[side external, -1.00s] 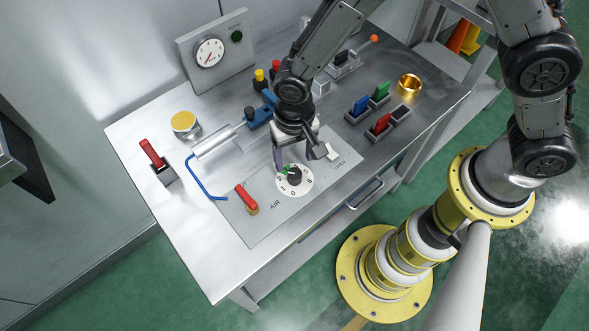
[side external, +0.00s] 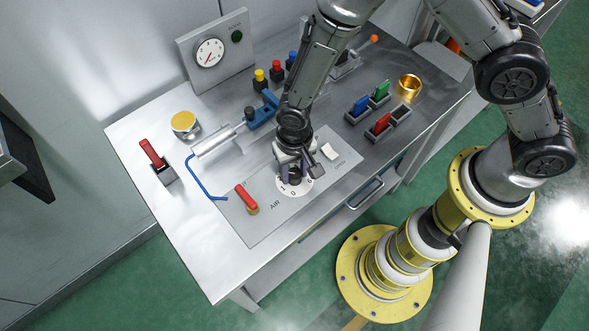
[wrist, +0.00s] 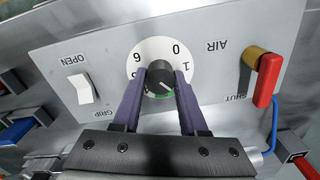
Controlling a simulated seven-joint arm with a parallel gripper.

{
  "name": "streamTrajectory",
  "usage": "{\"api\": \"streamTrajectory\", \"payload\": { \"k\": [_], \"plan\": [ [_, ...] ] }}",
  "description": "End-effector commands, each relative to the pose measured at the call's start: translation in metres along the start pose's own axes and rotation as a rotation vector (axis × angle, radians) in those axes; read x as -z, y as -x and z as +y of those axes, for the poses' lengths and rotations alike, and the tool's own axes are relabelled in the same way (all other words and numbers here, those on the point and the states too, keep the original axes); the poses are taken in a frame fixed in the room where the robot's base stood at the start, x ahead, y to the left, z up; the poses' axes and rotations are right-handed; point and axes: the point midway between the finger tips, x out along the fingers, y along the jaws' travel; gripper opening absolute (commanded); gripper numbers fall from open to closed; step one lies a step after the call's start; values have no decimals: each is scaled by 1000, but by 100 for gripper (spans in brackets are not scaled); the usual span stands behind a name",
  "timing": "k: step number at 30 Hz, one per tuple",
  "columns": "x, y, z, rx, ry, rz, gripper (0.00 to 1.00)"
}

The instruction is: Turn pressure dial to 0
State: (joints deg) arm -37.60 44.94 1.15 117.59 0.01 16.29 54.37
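The pressure dial is a white disc (wrist: 155,48) with a black knob (wrist: 161,78), set in the grey panel. In the wrist view 0 and 1 show at its upper right and 6 at its upper left. A green mark (wrist: 163,96) shows just below the knob, on the side away from 0. My gripper (side external: 295,174) is down over the dial, and its purple fingers (wrist: 161,75) lie close against both sides of the knob. They appear shut on it. The fingers hide parts of the disc and some digits.
A red-handled AIR lever (side external: 246,198) lies left of the dial and a white switch (side external: 329,151) lies to its right on the panel. A gauge (side external: 209,52) stands at the back. Coloured blocks (side external: 380,122) sit in holders farther right.

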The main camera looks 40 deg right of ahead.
Motion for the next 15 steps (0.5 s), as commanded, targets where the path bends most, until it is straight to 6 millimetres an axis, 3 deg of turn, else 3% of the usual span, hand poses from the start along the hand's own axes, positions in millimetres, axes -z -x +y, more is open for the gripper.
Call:
{"api": "streamTrajectory", "payload": {
  "k": [1,6,15],
  "plan": [
    [0,0,0,0,0,0,29],
    [0,0,0,0,0,0,0],
    [0,0,0,0,20,0,0]
  ]
}}
